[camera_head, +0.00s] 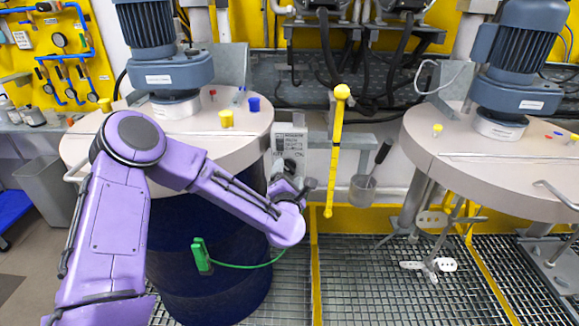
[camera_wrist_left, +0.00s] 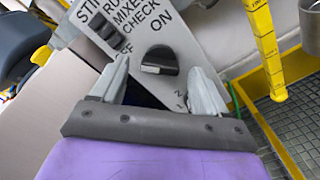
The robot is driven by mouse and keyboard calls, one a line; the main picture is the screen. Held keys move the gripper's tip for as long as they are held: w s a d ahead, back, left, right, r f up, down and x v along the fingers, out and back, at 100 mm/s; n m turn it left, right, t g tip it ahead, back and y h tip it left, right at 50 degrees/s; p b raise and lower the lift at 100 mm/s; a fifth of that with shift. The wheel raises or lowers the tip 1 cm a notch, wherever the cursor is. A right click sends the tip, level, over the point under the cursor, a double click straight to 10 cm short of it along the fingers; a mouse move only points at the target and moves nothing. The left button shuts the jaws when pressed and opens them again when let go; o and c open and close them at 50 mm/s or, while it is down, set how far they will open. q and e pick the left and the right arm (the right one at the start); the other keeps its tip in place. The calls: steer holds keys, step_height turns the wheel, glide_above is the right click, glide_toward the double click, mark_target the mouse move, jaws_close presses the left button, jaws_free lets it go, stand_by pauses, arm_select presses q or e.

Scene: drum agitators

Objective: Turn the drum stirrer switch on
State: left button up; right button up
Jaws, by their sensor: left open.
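The drum stirrer switch is a black rotary knob (camera_wrist_left: 160,61) on a grey-white panel (camera_wrist_left: 205,40) in the left wrist view. The panel carries printed OFF and ON labels, and a pale mark on the knob lies at its left end, on the OFF side. The panel also shows in the head view (camera_head: 290,147), beside the left drum. My left gripper (camera_wrist_left: 158,68) is open, its two grey fingers on either side of the knob in the picture; I cannot tell whether they touch it. In the head view my left gripper (camera_head: 304,190) is small beneath the panel. My right gripper is not in view.
A dark blue drum (camera_head: 207,235) with a pale lid stands behind my left arm. A yellow graduated dipstick (camera_head: 336,150) hangs right of the panel, near a beaker (camera_head: 362,190). A second agitator (camera_head: 515,60) stands at the right. Open grating (camera_head: 375,290) lies below.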

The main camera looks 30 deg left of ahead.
arm_select(q)
steer(key=shift+x, duration=0.85)
